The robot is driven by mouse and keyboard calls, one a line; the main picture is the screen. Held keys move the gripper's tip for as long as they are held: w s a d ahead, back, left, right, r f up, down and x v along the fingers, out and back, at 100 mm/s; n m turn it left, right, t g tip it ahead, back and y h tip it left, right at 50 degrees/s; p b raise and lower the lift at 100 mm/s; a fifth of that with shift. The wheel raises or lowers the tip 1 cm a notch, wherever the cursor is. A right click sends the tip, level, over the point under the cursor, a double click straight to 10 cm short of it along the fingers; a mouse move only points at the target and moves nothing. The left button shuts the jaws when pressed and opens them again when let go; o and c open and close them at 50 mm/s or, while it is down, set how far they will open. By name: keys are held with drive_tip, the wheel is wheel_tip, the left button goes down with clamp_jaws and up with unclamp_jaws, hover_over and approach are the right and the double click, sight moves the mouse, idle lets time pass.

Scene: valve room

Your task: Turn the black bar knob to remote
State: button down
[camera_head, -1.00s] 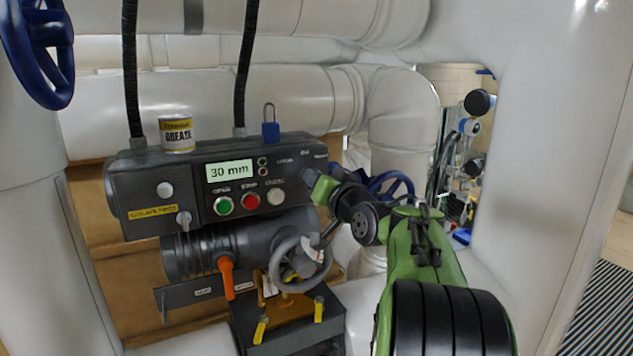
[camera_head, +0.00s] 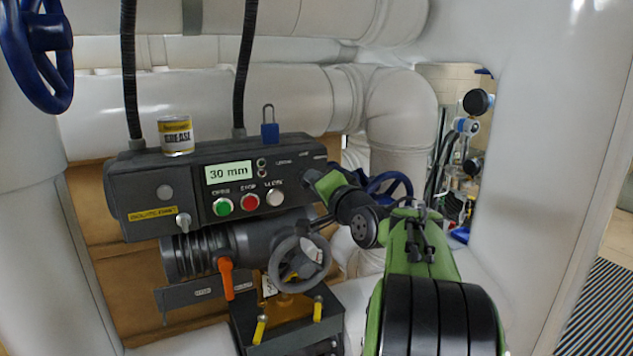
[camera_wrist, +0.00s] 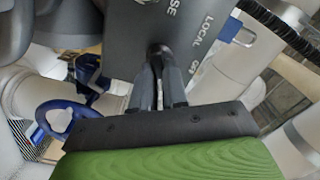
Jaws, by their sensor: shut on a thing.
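The dark grey actuator box (camera_head: 120,190) carries the panel with the "30 mm" display; in the wrist view its face (camera_wrist: 185,30) shows the word LOCAL and part of another label. My gripper (camera_head: 312,180) reaches in from the right to the right end of this panel. In the wrist view my gripper (camera_wrist: 158,78) has its two fingers close together, shut on the black bar knob (camera_wrist: 157,58). Only a little of the knob shows between the fingertips, so its exact pointing is hard to tell. In the head view the knob is hidden behind my gripper.
Left of my gripper are the green (camera_head: 222,206), red (camera_head: 250,202) and white (camera_head: 275,198) buttons. A grease can (camera_head: 176,137) and blue padlock (camera_head: 270,132) are on top. A grey handwheel (camera_head: 278,262) sits below; a blue handwheel (camera_head: 402,184) is behind my arm.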

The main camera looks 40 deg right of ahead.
idle(0.3)
drive_tip(key=c, duration=1.1)
unclamp_jaws()
drive_tip(key=shift+c, duration=0.2)
drive_tip(key=b+v, duration=0.4)
drive_tip(key=v, duration=1.1)
drive_tip(key=shift+s+a, duration=0.2)
drive_tip(key=shift+s, duration=0.15)
